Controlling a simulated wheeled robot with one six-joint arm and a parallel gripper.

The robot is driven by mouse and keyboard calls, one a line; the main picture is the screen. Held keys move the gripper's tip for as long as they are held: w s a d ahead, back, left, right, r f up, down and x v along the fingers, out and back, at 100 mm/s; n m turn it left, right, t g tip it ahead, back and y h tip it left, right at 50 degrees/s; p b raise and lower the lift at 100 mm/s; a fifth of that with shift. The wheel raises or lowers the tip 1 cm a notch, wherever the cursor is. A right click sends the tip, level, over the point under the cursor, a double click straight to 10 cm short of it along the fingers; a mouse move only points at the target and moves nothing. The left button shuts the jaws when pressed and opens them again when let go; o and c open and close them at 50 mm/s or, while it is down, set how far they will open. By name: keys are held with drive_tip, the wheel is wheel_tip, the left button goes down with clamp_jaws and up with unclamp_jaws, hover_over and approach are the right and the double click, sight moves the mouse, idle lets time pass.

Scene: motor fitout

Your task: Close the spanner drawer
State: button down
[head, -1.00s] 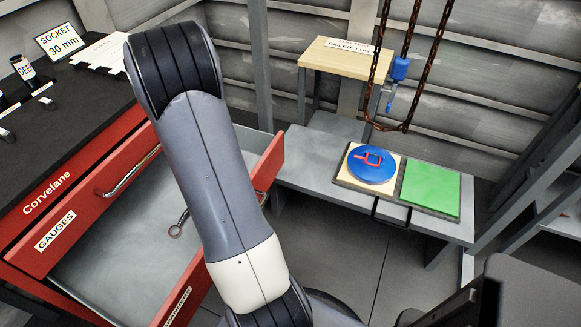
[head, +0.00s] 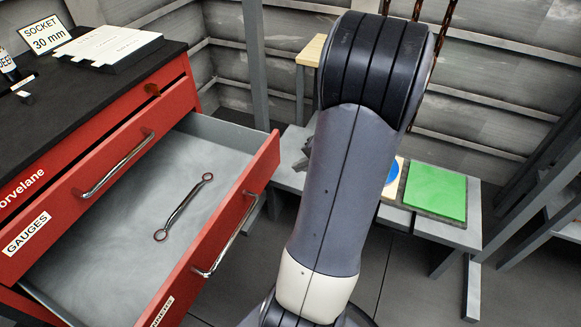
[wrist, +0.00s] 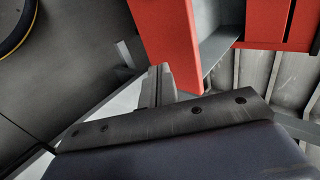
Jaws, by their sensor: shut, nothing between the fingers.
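The spanner drawer (head: 222,222) is pulled well out of the red cabinet, below the closed gauges drawer (head: 110,185). A double-ended ring spanner (head: 183,208) lies inside it. The drawer's bar handle (head: 226,243) is on its red front, and its label is partly cut off. In the wrist view, the red drawer front (wrist: 168,45) stands out from the cabinet, just beyond my gripper (wrist: 158,70). My gripper's slim grey fingers are together and empty. They look close to the lower edge of the front, but I cannot tell whether they touch it. The head view does not show my gripper.
The black cabinet top (head: 90,85) carries a "SOCKET 30 mm" sign (head: 45,34) and a white board (head: 108,45). A low grey bench (head: 455,233) with a green pad (head: 435,195) stands to the right, partly behind my arm. Floor shows between drawer and bench.

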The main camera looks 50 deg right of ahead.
sight(257, 172)
drive_tip(key=shift+w+a+r+b+x, duration=0.15)
drive_tip(key=shift+w+r+x, duration=0.2)
drive_tip(key=shift+x, duration=1.65)
drive_tip(key=shift+w+a+r+b+x, duration=0.1)
drive_tip(key=shift+w+r+x, duration=0.2)
drive_tip(key=shift+x, duration=1.7)
drive_tip(key=shift+w+a+r+b+x, duration=0.1)
drive_tip(key=shift+w+a+r+x, duration=0.2)
drive_tip(key=shift+x, duration=1.7)
drive_tip(key=shift+d, duration=0.1)
